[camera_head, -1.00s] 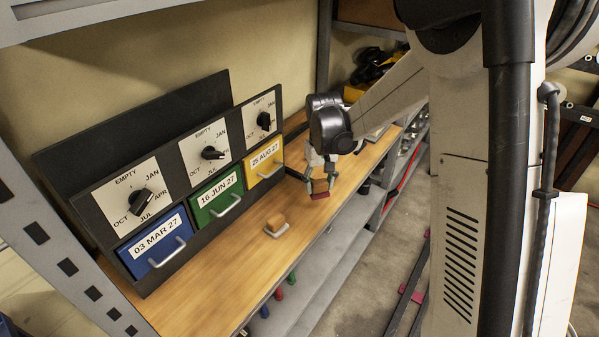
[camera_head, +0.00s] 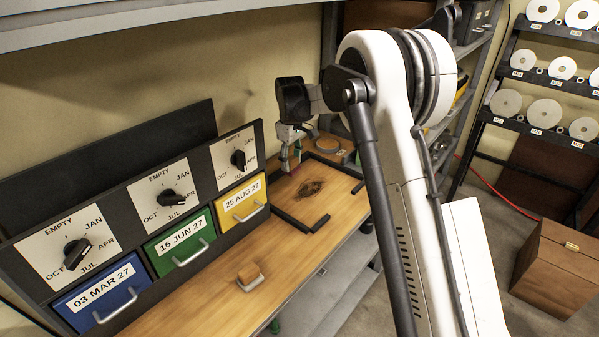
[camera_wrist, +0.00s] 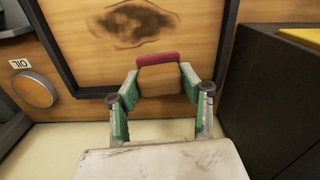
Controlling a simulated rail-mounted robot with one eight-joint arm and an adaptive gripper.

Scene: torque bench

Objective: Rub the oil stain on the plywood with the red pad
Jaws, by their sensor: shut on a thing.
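The oil stain (camera_head: 311,187) is a dark brown smear on the plywood (camera_head: 285,205), inside a black border; it also shows in the wrist view (camera_wrist: 138,24). My gripper (camera_head: 290,165) is over the plywood's wall-side part, to the left of the stain in the head view. In the wrist view my gripper (camera_wrist: 160,85) has its green fingers shut on the sides of a wooden block with a red pad (camera_wrist: 157,58) at its far edge. The pad lies beside the stain and apart from it. I cannot tell whether it touches the plywood.
Another wooden block (camera_head: 249,275) lies at the bench's front. A dark cabinet with blue, green and yellow drawers (camera_head: 240,203) stands left of the plywood. A round "OIL" disc (camera_wrist: 35,90) is outside the border in the wrist view. Bare bench (camera_head: 190,305) lies before the drawers.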

